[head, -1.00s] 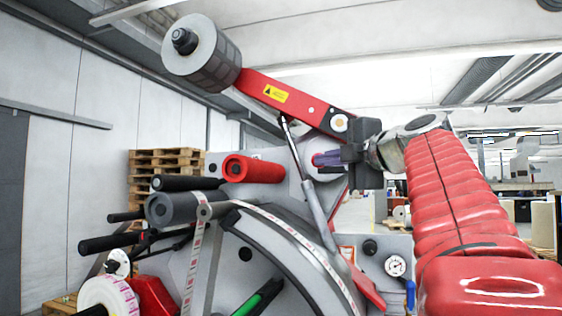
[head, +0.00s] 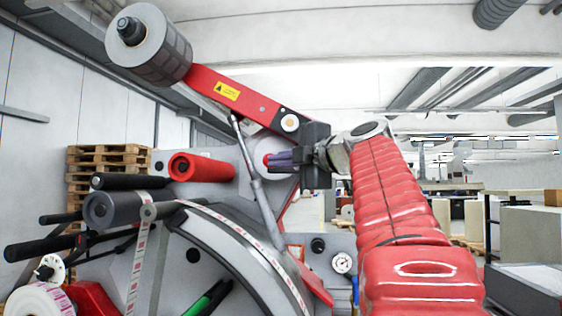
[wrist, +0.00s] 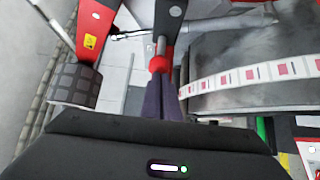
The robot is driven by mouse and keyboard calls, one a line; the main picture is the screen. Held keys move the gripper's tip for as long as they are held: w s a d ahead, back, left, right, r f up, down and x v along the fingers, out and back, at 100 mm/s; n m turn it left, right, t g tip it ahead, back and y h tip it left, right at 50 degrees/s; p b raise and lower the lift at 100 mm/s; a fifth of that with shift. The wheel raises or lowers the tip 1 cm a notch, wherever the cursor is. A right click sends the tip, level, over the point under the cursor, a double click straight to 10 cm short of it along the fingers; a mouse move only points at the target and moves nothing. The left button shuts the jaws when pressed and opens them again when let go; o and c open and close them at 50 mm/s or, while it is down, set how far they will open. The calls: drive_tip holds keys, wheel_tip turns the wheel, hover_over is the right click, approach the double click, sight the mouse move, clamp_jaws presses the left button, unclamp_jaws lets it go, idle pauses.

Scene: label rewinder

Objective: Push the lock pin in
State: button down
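The lock pin shows as a red knob on a grey metal shaft. The knob (wrist: 160,63) is in the upper middle of the wrist view, just beyond my fingertips. In the head view, a small red part of the pin (head: 267,160) shows at the tips of my purple fingers. My gripper (head: 272,159) is level in front of the pin, with its fingers together. The gripper also shows in the wrist view (wrist: 161,80), its fingertips in line with the knob. They touch or nearly touch it; I cannot tell which. The fingers hide part of the knob.
A red swing arm (head: 240,97) with a dark roller (head: 152,45) rises above my gripper. A red roller (head: 201,168) and black rollers stand at left. The label web (head: 250,238) runs below. A pressure gauge (head: 343,263) sits at lower right.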

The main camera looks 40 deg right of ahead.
drive_tip(key=s+a, duration=0.3)
drive_tip(key=s, duration=0.9)
drive_tip(key=shift+s+a, duration=0.2)
drive_tip(key=shift+s, duration=0.15)
